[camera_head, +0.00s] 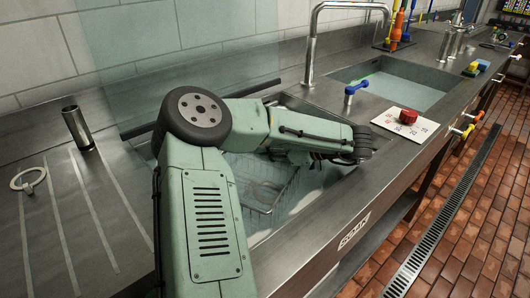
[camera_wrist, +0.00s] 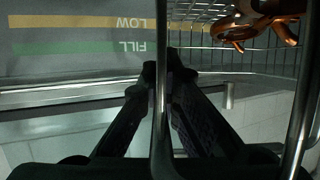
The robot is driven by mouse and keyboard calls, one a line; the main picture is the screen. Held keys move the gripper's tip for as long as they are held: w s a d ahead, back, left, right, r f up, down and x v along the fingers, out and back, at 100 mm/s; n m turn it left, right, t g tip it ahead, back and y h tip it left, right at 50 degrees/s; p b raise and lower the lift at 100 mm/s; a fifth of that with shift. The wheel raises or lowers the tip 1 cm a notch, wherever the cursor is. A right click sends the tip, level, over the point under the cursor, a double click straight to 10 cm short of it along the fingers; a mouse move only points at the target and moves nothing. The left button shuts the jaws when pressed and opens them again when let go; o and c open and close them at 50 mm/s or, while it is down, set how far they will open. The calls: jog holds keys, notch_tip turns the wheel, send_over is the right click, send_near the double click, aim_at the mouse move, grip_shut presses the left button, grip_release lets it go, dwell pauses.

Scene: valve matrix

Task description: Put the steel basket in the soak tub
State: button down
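The steel basket (camera_head: 272,188) is a wire basket low in the near sink basin (camera_head: 325,178), partly hidden by my arm. In the wrist view its wire mesh (camera_wrist: 265,62) shows at the upper right, with copper-coloured parts (camera_wrist: 262,22) in or over it. A steel rod, seemingly its handle (camera_wrist: 160,110), runs down the middle of the wrist view. My gripper (camera_wrist: 165,72) has its fingers drawn together around this rod. In the head view my gripper is hidden by the arm. A wall beside the basket carries a yellow LOW band (camera_wrist: 70,22) and a green FILL band (camera_wrist: 75,47).
A second basin (camera_head: 405,88) with pale liquid lies to the right, with a tall faucet (camera_head: 312,45) between the basins. A blue handle (camera_head: 356,89) and a red knob on a white card (camera_head: 408,117) stand near the rim. A steel cylinder (camera_head: 77,128) and ring (camera_head: 28,180) are left.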

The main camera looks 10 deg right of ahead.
jog(key=shift+f, duration=0.35)
jog(key=shift+f+b, duration=0.5)
jog(key=shift+f, duration=0.15)
jog(key=c, duration=1.8)
grip_release()
jog(key=shift+s, duration=0.1)
